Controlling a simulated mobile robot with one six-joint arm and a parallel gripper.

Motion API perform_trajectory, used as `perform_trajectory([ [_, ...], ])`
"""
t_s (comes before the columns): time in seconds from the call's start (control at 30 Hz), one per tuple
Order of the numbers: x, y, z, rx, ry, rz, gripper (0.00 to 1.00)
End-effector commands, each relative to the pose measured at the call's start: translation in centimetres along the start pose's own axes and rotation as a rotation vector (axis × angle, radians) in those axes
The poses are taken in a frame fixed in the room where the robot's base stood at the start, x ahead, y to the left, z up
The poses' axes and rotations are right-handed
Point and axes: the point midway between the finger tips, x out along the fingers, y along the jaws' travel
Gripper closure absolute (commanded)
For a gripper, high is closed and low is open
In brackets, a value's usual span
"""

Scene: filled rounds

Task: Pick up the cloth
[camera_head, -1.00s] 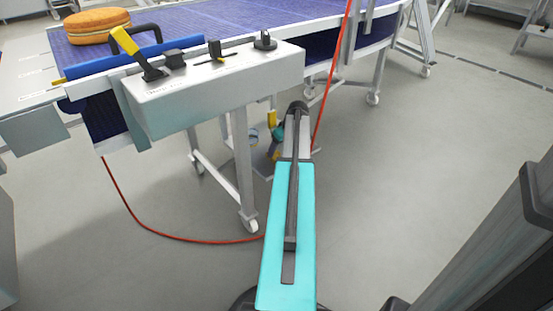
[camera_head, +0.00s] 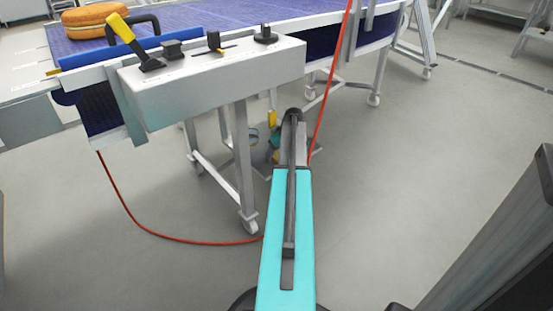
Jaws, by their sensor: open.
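No cloth can be made out in this view. My gripper is not visible; only my teal arm link shows, reaching forward from the bottom centre to a dark joint beside the conveyor's legs. Small yellow and teal parts (camera_head: 272,119) show low behind the arm's far end, partly hidden, and I cannot tell what they are.
A blue-belted conveyor (camera_head: 215,17) crosses the top, with orange-rinded rounds (camera_head: 95,20) at its left. A grey control box (camera_head: 215,80) with a yellow-handled lever (camera_head: 120,27) juts toward me. A red cable (camera_head: 150,232) loops on the floor. Open floor (camera_head: 420,160) lies right.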

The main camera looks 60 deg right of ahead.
Motion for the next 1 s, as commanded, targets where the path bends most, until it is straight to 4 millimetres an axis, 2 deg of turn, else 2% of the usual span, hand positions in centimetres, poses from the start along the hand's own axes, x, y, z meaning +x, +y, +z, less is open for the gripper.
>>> perform_trajectory([
  [0.83,0.19,0.00,0.10,0.000,0.000,0.000,0.31],
  [1.0,0.22,0.01,0.11,0.000,0.000,0.000,0.60],
])
